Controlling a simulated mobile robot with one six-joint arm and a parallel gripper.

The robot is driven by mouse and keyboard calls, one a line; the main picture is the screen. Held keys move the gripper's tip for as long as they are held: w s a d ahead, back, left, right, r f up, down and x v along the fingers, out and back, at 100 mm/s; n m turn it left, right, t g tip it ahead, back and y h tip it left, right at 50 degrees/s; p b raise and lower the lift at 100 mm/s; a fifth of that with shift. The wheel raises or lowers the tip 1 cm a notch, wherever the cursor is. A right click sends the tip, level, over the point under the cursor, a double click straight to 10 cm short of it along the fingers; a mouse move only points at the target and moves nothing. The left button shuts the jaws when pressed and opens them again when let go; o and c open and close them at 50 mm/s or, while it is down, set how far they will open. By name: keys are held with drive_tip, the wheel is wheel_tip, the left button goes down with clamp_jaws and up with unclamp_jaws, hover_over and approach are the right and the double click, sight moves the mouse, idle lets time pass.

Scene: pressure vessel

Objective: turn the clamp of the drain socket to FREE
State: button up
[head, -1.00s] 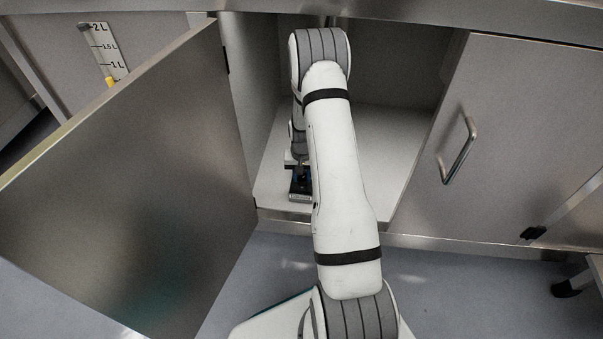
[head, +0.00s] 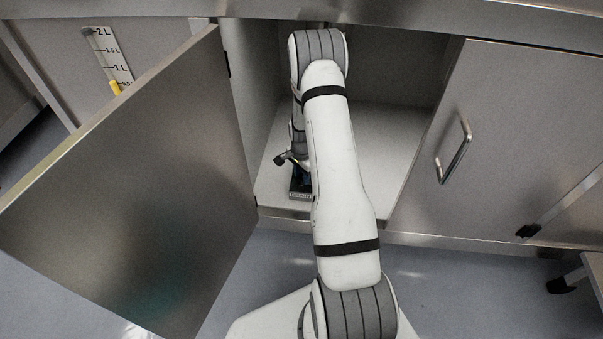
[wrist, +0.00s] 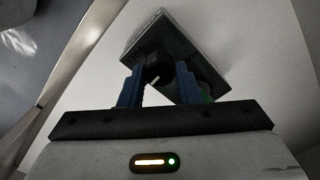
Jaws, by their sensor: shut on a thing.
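The drain socket (head: 300,193) is a small dark block with a pale label on its front edge, on the floor of the open cabinet, mostly hidden by my arm in the head view. In the wrist view the drain socket (wrist: 200,58) shows as a dark tilted plate. The clamp (wrist: 157,68) is a round black knob with a white pointer mark. My gripper (wrist: 158,76) has its blue fingers on either side of the clamp and is shut on it. A green patch shows on the plate by the right finger. I cannot read the clamp's setting.
The left cabinet door (head: 135,190) stands open, left of my arm. The right door (head: 500,140) is shut and has a bar handle (head: 455,153). The cabinet floor (head: 375,150) right of my arm is clear.

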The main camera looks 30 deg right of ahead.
drive_tip(key=shift+w+a+m, duration=0.15)
drive_tip(key=shift+w+m, duration=0.05)
drive_tip(key=shift+m, duration=0.3)
drive_tip(key=o, duration=1)
drive_tip(key=shift+s, duration=0.1)
drive_tip(key=shift+r, duration=0.1)
